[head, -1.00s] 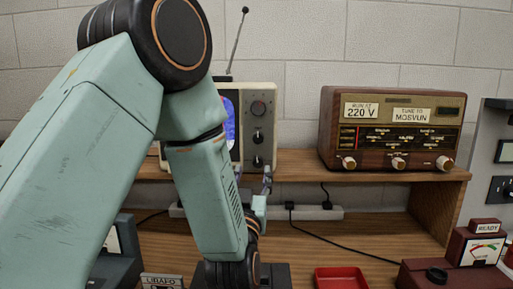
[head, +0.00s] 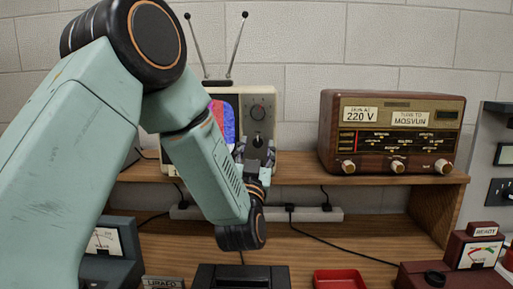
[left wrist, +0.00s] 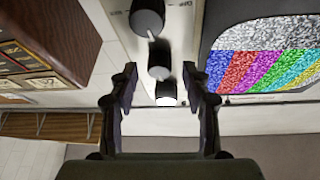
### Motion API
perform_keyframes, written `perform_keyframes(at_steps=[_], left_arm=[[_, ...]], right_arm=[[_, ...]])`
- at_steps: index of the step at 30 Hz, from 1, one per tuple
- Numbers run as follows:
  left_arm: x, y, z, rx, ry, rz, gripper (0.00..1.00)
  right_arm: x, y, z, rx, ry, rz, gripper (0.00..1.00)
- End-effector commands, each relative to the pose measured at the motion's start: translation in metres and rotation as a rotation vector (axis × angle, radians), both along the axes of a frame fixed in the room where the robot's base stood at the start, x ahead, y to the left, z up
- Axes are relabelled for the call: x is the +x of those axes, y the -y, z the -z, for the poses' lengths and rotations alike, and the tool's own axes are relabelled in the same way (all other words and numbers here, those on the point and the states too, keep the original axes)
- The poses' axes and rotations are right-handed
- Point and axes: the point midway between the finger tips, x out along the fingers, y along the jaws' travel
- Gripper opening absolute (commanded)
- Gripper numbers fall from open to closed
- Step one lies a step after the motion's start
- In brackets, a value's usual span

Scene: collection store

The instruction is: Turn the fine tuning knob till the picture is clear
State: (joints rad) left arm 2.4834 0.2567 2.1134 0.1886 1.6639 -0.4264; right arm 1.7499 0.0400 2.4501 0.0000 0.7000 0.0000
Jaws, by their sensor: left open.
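The television (head: 264,96) stands on the shelf, partly behind my left arm. Its screen (head: 222,118) shows colour bars; in the left wrist view the screen (left wrist: 268,57) has coloured bars covered in grainy snow. Its panel has several dark knobs, with an upper knob (head: 258,113) clear in the head view. The left wrist view shows one knob (left wrist: 147,17), a middle knob (left wrist: 160,60) and a bright-ended knob (left wrist: 166,92). My left gripper (head: 259,153) is open at the lower panel, its fingers (left wrist: 160,76) either side of the row's end. I cannot tell contact or read which knob is fine tuning.
A brown radio (head: 392,132) stands to the right on the wooden shelf (head: 300,168). A power strip (head: 318,213) lies below. A red tray (head: 341,279) and a meter box (head: 475,250) are on the bench. Two antennas rise above the television.

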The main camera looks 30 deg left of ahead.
Motion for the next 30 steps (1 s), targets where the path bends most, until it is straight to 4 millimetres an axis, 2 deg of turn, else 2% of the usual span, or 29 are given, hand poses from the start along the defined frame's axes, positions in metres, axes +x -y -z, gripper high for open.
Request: perform_keyframes(at_steps=[7,24,30], left_arm=[[0.0020,-0.0012,0.0004,0.000,-0.001,0.000,0.48],[0.0018,-0.0013,0.0003,-0.001,-0.001,-0.001,0.00],[0.0022,-0.0008,0.0009,-0.013,0.007,-0.001,0.00]], right_arm=[[0.0001,0.0000,0.0001,0.000,0.000,0.000,0.28],[0.0001,0.0000,0.0001,0.000,0.000,0.000,0.28],[0.0002,0.0000,0.0030,0.000,0.000,0.000,0.28]])
